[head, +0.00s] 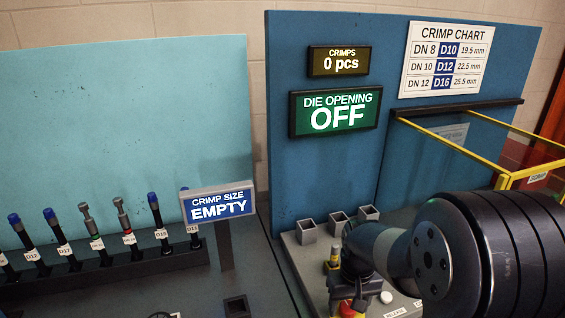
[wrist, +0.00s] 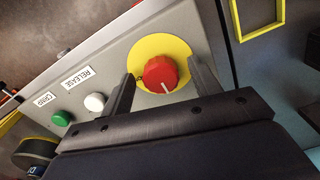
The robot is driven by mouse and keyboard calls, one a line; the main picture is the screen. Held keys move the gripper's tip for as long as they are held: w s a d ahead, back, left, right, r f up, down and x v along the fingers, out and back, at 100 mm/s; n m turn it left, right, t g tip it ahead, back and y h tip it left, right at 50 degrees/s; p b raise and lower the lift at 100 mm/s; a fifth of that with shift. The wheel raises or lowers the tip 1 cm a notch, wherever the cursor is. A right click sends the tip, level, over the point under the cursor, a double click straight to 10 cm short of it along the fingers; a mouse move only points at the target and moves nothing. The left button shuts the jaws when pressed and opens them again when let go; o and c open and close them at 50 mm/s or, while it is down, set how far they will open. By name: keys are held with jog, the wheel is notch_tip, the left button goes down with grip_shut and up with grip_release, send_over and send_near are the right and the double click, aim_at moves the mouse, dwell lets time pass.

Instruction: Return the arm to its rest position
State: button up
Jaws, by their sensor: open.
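My arm reaches in from the right in the head view, ending in my gripper (head: 346,296) low over the control panel (head: 310,262). In the wrist view my gripper (wrist: 160,72) is open, with its two dark fingers apart. A red knob (wrist: 160,74) on a yellow disc (wrist: 176,46) shows between the fingers. No object is held. I cannot tell whether the fingers touch the knob. In the head view the knob (head: 349,311) is mostly hidden under my gripper.
A white button (wrist: 95,102) and a green button (wrist: 61,118) sit beside the knob. Square metal posts (head: 338,222) stand behind my gripper. A yellow-edged guard (head: 455,150) is at the right. Several hose fittings (head: 124,222) stand in a rack at the left. The die display (head: 335,111) reads OFF.

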jog(key=m, duration=0.6)
jog(key=shift+a, duration=0.1)
jog(key=m, duration=0.7)
jog(key=shift+w+p, duration=0.1)
jog(key=shift+p, duration=0.2)
jog(key=shift+r, duration=1.2)
jog(key=shift+a, duration=0.1)
